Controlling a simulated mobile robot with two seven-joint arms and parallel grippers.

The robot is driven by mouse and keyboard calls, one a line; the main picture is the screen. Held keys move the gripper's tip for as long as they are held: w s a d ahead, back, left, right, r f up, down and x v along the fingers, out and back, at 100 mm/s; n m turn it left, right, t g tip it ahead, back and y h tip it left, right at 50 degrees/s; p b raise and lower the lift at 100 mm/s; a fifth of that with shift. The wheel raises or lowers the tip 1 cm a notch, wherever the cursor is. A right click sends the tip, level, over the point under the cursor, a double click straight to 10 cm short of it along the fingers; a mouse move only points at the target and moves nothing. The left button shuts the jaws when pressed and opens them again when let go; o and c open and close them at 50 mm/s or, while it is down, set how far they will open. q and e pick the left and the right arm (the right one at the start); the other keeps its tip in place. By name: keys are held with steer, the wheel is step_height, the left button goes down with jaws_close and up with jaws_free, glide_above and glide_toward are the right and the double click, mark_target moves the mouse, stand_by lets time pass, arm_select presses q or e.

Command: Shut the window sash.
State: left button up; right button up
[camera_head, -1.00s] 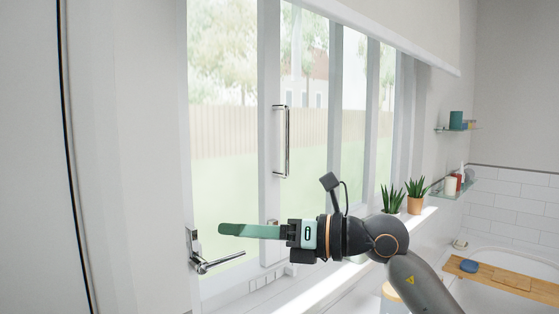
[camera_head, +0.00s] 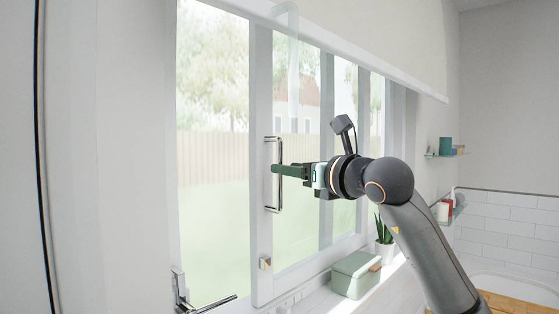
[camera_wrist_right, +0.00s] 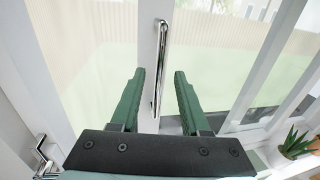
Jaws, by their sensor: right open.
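The window sash (camera_head: 263,235) has a white frame and a tall chrome handle (camera_head: 279,203) on its upright stile. In the right wrist view the gripper (camera_wrist_right: 160,72) is open, with a gap on both sides of the handle and no visible contact. My left gripper is not in view.
A chrome lever (camera_head: 205,302) sits at the lower left of the window frame. A green box (camera_head: 355,274) and a potted plant (camera_head: 384,246) stand on the sill below my right arm. A roller blind (camera_head: 400,50) hangs above. Glass shelves (camera_head: 447,154) are at the right.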

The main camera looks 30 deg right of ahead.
mark_target(280, 205)
steer(key=shift+w+a+p, duration=0.15)
steer(key=shift+w+p, duration=0.1)
steer(key=shift+w, duration=0.75)
steer(key=shift+w+a+p, duration=0.15)
steer(key=shift+w+p, duration=0.05)
steer(key=shift+w, duration=0.8)
steer(key=shift+c, duration=0.4)
jaws_close()
